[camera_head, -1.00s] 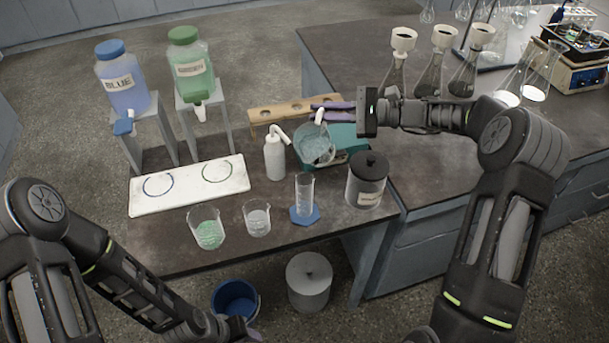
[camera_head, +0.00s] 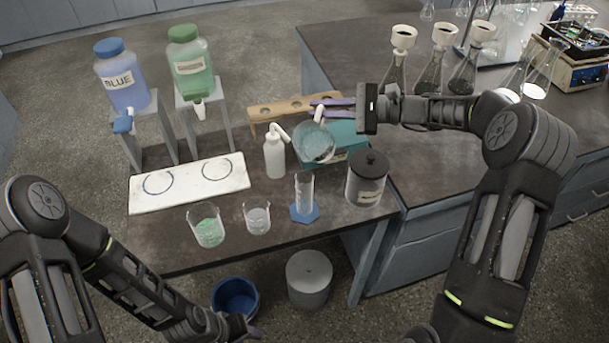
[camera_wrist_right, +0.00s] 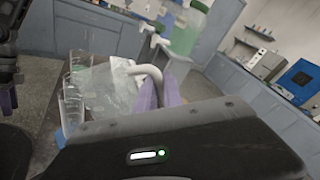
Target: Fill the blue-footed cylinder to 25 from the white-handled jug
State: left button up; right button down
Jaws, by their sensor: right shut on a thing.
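The clear jug (camera_head: 314,146) hangs above the table behind the cylinder, with clear liquid in it. My right gripper (camera_head: 328,106) is shut on its white handle (camera_head: 319,114). The jug looks tilted; I see no stream from it. In the right wrist view the purple fingers (camera_wrist_right: 160,92) are at the handle (camera_wrist_right: 150,71), and the jug (camera_wrist_right: 103,95) is left of them. The clear cylinder (camera_head: 304,188) stands upright on its blue foot (camera_head: 304,213) near the front edge; its level is too small to read. My left gripper (camera_head: 245,331) is low at the bottom edge, its jaws unclear.
A white squeeze bottle (camera_head: 274,157) stands left of the jug, and a dark-lidded grey canister (camera_head: 367,180) right of the cylinder. Two beakers, one green (camera_head: 207,228) and one clear (camera_head: 257,219), stand left of the cylinder. A wooden rack (camera_head: 270,112) lies behind.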

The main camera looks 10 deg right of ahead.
aim_at(318, 134)
jog(key=shift+s+a+r+n, duration=0.2)
jog(key=shift+s+r+n, duration=0.1)
jog(key=shift+r+n, duration=0.15)
jog(key=shift+s+a+r+n, duration=0.15)
jog(key=shift+s+r+n, duration=0.15)
jog(key=shift+r, duration=0.2)
dwell(3.0)
jog(key=w+f+m, duration=0.1)
jog(key=f, duration=0.1)
jog(key=w+d+f+m+b, duration=0.1)
jog(key=w+f+m, duration=0.1)
jog(key=f, duration=0.1)
jog(key=shift+w+d+f, duration=0.1)
jog(key=shift+d+f, duration=0.25)
jog(key=shift+d, duration=0.05)
jog(key=shift+w+d+r, duration=0.1)
jog(key=shift+s+r, duration=0.25)
jog(key=shift+s, duration=0.05)
jog(key=shift+w+f, duration=0.15)
